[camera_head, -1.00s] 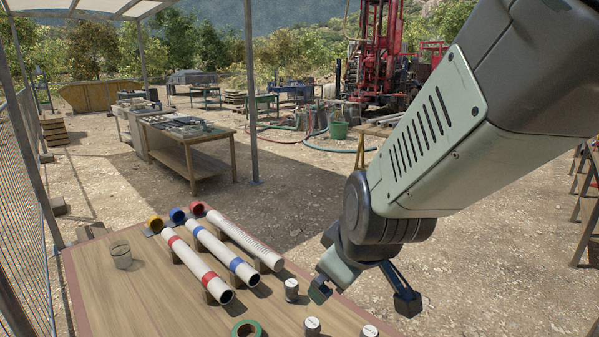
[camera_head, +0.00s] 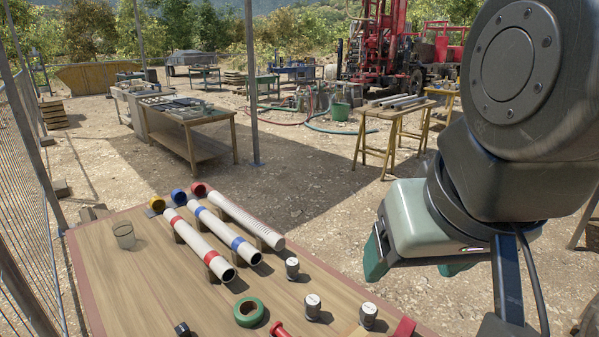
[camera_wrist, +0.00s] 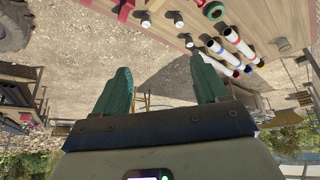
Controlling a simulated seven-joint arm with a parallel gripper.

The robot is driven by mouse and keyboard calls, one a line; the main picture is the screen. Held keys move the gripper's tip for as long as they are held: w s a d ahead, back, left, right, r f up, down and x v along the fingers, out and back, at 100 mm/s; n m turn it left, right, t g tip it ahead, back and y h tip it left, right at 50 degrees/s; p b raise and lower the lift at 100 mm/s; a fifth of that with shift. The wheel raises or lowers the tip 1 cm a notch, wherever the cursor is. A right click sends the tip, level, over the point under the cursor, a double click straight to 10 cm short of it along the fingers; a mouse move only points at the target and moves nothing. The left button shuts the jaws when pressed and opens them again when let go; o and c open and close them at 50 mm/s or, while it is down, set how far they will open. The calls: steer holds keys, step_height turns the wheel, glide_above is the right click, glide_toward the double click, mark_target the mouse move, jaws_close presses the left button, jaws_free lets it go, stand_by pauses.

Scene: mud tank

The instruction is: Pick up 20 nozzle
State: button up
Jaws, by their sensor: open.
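Three small grey cylinders with pale tops, possibly nozzles, stand on the wooden table: one (camera_head: 292,270) near the pipe ends, one (camera_head: 312,307) in the middle and one (camera_head: 368,317) nearer the right edge. Their top markings are too small to read, so I cannot tell which is the 20 nozzle. My gripper (camera_head: 415,266) is beyond the table's right edge, above the ground and apart from all of them. In the wrist view its green fingers (camera_wrist: 162,88) are spread with nothing between them. The cylinders (camera_wrist: 144,19) show there near the top.
Several white pipes (camera_head: 248,222) with coloured bands lie on supports. A green tape ring (camera_head: 249,312), a red object (camera_head: 279,329) and a clear cup (camera_head: 124,236) are also on the table (camera_head: 105,290). Trestles with pipes (camera_head: 392,122) stand behind my gripper.

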mark_target(290, 265)
steer(key=w+a+f+m+g+y, duration=0.1)
steer(key=w+a+f+m+y, duration=0.25)
steer(key=w, duration=0.45)
steer(key=w+a+f+m+g+y, duration=0.1)
steer(key=w+a+f+m+y, duration=0.25)
steer(key=w, duration=0.45)
steer(key=w+a+f+m+g+y, duration=0.2)
steer(key=w+a+f+m, duration=0.2)
steer(key=w, duration=0.3)
steer(key=w+d+f+m+t, duration=0.1)
steer(key=w+f+m+t, duration=0.1)
steer(key=w+f+m, duration=0.3)
steer(key=w+d+f+m+t+y, duration=0.1)
steer(key=w+f+m, duration=0.4)
steer(key=f, duration=0.8)
steer(key=w+d+f+m+t, duration=0.2)
steer(key=w+f+m+t, duration=0.2)
steer(key=f, duration=0.5)
steer(key=shift+w+m+y, duration=0.3)
steer(key=shift+w+m, duration=0.3)
steer(key=x, duration=0.4)
steer(key=shift+w+a+f, duration=0.15)
steer(key=shift+w+f, duration=0.1)
steer(key=shift+f+x, duration=0.1)
steer(key=shift+x, duration=1.35)
steer(key=shift+f+x, duration=0.15)
steer(key=shift+x, duration=1.3)
steer(key=c, duration=1.1)
